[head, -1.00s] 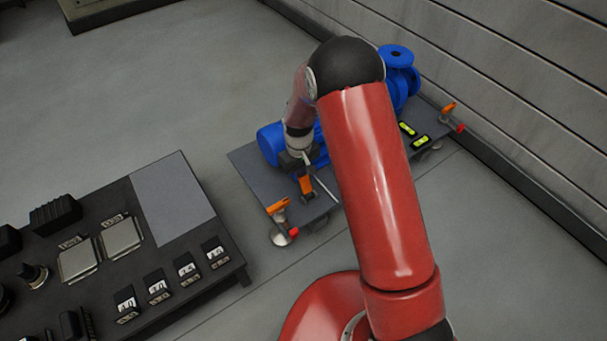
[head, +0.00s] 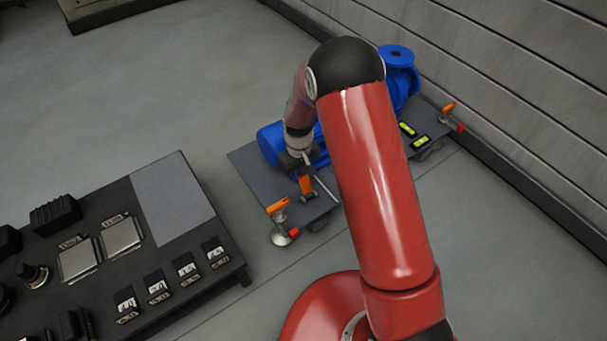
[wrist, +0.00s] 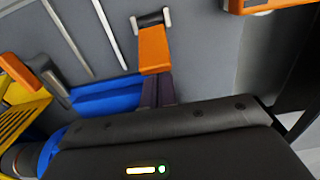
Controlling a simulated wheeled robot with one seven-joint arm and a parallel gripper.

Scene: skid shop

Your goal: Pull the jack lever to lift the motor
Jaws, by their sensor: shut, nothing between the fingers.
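The blue motor (head: 271,143) lies on a grey skid plate (head: 252,178), partly hidden behind my arm. An orange lever piece (head: 306,187) stands on the plate just below my gripper (head: 301,172). In the wrist view this orange lever (wrist: 153,50) has a dark far end between two pale pins. My gripper (wrist: 158,88) is shut with nothing between its dark fingers. Its tips are at the lever's near end; I cannot tell whether they touch. Another orange lever (head: 277,206) sits at the skid's near corner, above a round foot.
Thin metal rods (wrist: 68,38) lie beside the lever. Yellow-green levels (head: 419,143) and another orange lever (head: 448,108) are at the skid's right end. A dark control console (head: 110,240) stands at lower left. A ribbed wall (head: 530,90) runs behind.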

